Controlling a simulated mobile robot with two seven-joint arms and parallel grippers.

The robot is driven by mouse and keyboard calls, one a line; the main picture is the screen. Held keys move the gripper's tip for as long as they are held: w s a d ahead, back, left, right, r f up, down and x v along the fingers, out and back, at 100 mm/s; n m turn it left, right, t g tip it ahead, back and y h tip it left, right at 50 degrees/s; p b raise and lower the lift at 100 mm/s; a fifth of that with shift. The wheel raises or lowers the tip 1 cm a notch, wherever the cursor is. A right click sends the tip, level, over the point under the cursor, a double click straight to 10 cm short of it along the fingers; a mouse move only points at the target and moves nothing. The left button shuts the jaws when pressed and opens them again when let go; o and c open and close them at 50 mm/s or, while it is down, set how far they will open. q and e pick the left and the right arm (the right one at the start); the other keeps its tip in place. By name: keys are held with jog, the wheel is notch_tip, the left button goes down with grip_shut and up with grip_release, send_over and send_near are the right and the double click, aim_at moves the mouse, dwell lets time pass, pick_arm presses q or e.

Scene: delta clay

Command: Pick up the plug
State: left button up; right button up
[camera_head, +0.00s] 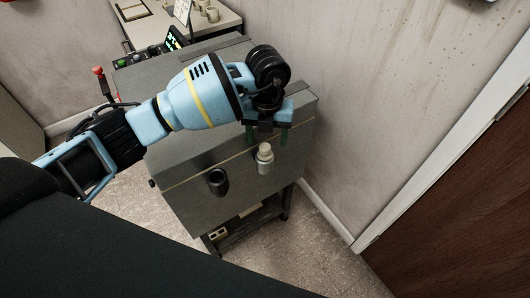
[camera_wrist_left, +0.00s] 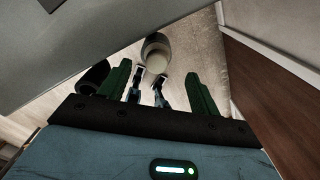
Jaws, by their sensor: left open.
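The plug (camera_head: 264,158) looks like a pale, cream-topped cylinder with a grey lower part, projecting from the front of the grey metal cabinet (camera_head: 240,165). In the left wrist view the plug (camera_wrist_left: 157,54) shows beyond the fingers, near the middle of the gap. My left gripper (camera_head: 267,137) has two green fingers, spread apart with nothing held between them. In the head view the fingertips lie just above the plug. I cannot tell the exact distance between them. My right gripper is not in view.
A dark cylindrical fitting (camera_head: 217,182) projects from the cabinet left of the plug. A desk (camera_head: 160,25) with white cups (camera_head: 212,14) stands behind. A bare wall (camera_head: 375,90) and brown door (camera_head: 460,210) are at the right. Floor (camera_head: 318,232) is clear between cabinet and door.

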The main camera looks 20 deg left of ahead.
aim_at(265, 146)
pick_arm(q)
jog(key=f, duration=0.5)
jog(key=shift+a, duration=0.25)
jog(key=shift+c, duration=0.3)
jog(key=c, duration=1)
